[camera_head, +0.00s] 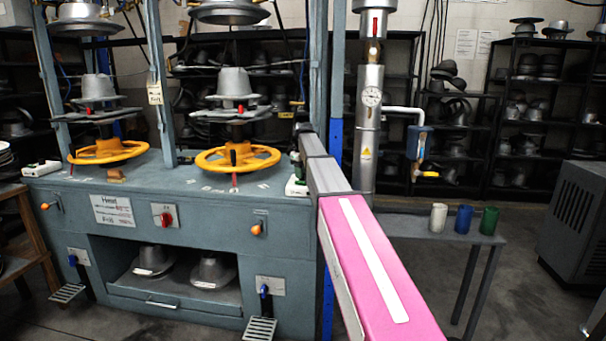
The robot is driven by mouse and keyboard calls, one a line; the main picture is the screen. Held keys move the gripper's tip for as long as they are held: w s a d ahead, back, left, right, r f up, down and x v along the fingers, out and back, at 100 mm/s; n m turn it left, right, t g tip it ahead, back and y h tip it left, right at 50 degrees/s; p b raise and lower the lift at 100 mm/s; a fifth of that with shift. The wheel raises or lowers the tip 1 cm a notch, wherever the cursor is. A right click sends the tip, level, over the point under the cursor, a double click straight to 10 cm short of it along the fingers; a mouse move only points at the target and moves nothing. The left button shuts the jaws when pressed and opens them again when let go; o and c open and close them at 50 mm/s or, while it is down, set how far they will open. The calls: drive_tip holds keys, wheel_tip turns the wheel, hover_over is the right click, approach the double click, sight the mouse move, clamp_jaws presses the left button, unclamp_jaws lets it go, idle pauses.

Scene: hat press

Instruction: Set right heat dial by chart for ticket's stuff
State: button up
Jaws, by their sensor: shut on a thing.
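My pink and grey arm reaches forward to the right end of the hat press. My gripper (295,170) hangs at its far end, small and partly hidden by the arm, low over the right heat dial's white box (295,188). It is shut on the dial there; the dial's knob and marks are too small to read. A pale ticket (155,93) hangs on the middle post, unreadable.
Two yellow handwheels (238,160) stand on the press top under hat forms. A steel boiler pipe with a gauge (371,97) rises just right of my arm. A side table holds white, blue and green cups (463,219). Shelves of hats stand behind.

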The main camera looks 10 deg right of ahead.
idle(0.3)
drive_tip(key=o, duration=0.9)
drive_tip(key=shift+o, duration=0.2)
wheel_tip(320, 180, up, 11)
